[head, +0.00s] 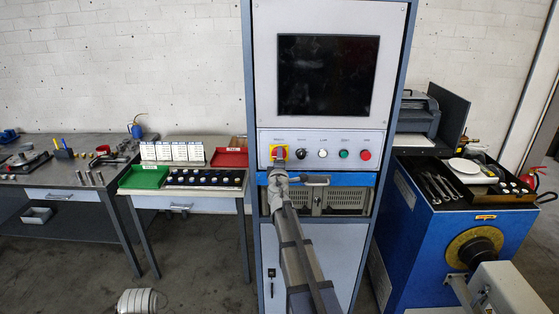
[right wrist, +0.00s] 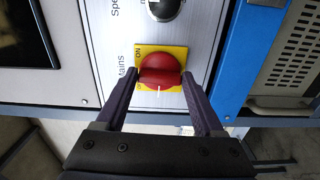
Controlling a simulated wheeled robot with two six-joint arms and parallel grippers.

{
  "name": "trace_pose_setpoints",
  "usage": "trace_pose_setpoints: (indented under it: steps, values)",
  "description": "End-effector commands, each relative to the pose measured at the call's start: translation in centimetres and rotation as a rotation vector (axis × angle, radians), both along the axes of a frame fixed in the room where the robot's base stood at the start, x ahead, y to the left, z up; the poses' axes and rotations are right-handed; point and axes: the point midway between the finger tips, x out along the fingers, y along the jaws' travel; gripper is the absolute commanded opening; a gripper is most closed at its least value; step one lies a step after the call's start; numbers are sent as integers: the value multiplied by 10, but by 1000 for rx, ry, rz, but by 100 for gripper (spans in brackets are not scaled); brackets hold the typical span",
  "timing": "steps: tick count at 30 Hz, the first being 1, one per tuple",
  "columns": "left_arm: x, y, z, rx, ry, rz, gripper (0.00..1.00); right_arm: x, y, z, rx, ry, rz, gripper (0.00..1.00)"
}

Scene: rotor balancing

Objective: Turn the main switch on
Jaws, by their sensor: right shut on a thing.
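The main switch is a red rotary knob on a yellow plate (head: 273,158) at the left end of the cabinet's control row. In the right wrist view the red knob (right wrist: 158,70) sits between the fingers, with a white mark on its lower part in the picture. "ON" is printed at the plate's upper left there; another label below it is partly hidden. My right gripper (right wrist: 159,80) is shut on the knob, one finger on each side. In the head view my right gripper (head: 279,168) partly covers the switch. My left gripper is not in view.
A dark screen (head: 328,75) is above the control row. A black knob (head: 301,154) and several buttons are right of the switch. A blue ledge with a handle (head: 318,181) is just below. Benches with trays stand left; a blue machine (head: 425,240) stands right.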

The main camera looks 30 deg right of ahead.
Motion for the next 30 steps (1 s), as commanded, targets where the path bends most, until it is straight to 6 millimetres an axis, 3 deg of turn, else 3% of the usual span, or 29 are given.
trace_pose_setpoints:
  steps: [18, 30]
  values:
    - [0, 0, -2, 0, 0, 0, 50, -1, 1, -2, 465, -285, -1, 14]
    - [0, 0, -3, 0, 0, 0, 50, -1, 1, -3, 623, -382, -1, 14]
